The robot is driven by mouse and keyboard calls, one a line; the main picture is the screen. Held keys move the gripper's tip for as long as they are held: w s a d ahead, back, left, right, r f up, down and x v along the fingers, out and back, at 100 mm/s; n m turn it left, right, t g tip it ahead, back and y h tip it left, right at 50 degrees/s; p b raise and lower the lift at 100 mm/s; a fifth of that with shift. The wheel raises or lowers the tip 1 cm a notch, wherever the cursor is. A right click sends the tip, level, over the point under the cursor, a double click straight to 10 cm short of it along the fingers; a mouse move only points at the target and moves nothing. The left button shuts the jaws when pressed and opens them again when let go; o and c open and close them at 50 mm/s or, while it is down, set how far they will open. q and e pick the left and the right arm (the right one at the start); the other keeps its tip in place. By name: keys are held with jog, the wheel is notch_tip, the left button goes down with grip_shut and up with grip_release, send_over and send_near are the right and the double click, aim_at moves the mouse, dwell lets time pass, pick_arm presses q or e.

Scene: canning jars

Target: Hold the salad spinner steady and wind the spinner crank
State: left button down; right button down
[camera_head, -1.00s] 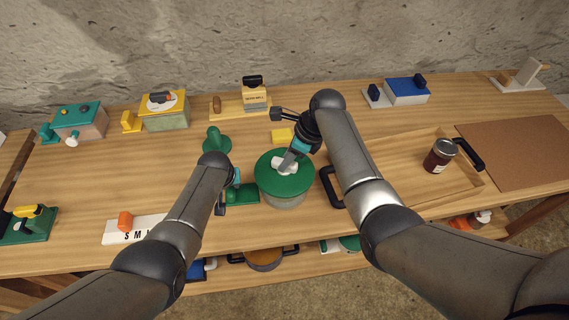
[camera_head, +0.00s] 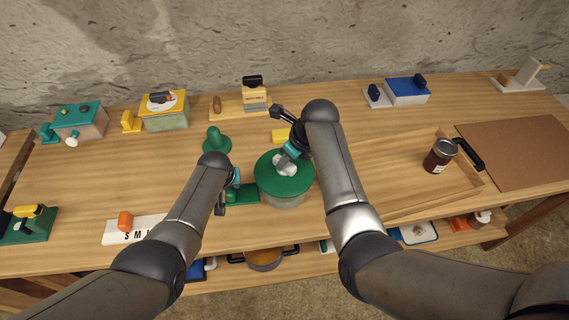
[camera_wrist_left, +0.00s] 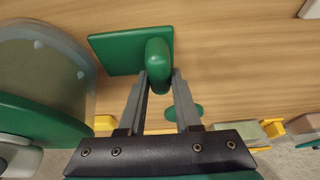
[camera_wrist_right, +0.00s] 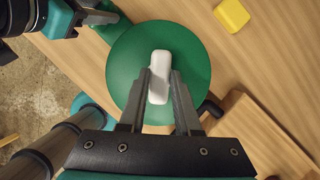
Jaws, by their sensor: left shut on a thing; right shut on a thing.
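The salad spinner (camera_head: 295,187) stands upright on the table, with a green lid and a see-through bowl. Its white crank (camera_wrist_right: 159,87) sits on the lid, and my right gripper (camera_wrist_right: 160,78) is shut on it from above. In the head view my right gripper (camera_head: 285,157) partly covers the crank. A green handle (camera_wrist_left: 158,60) rises from a green plate (camera_wrist_left: 110,52) beside the spinner. My left gripper (camera_wrist_left: 159,80) is shut on this handle. In the left wrist view the spinner's bowl (camera_wrist_left: 40,70) is at the left.
A wooden tray (camera_head: 400,205) with a dark jar (camera_head: 439,157) is to the right. Several small boxed devices line the back edge. A lettered white strip (camera_head: 137,231) lies front left.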

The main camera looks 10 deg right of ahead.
dwell(0.3)
jog(key=shift+a+m, duration=0.15)
jog(key=shift+m, duration=0.45)
jog(key=c, duration=1.1)
grip_release()
jog(key=shift+m+h, duration=0.4)
jog(key=shift+m, duration=0.2)
jog(key=o, duration=0.6)
jog(key=n, duration=0.2)
jog(key=shift+d+n+y, duration=0.2)
jog(key=shift+n+y, duration=0.1)
jog(key=shift+n, duration=0.1)
jog(key=n, duration=0.2)
jog(key=n+g+y, duration=0.1)
jog(key=n, duration=0.1)
jog(key=shift+w+d+r+g, duration=0.1)
jog(key=shift+d+g, duration=0.05)
jog(key=shift+g, duration=0.15)
jog(key=v, duration=1.1)
jog(key=shift+d+r, duration=0.15)
jog(key=shift+r, duration=0.2)
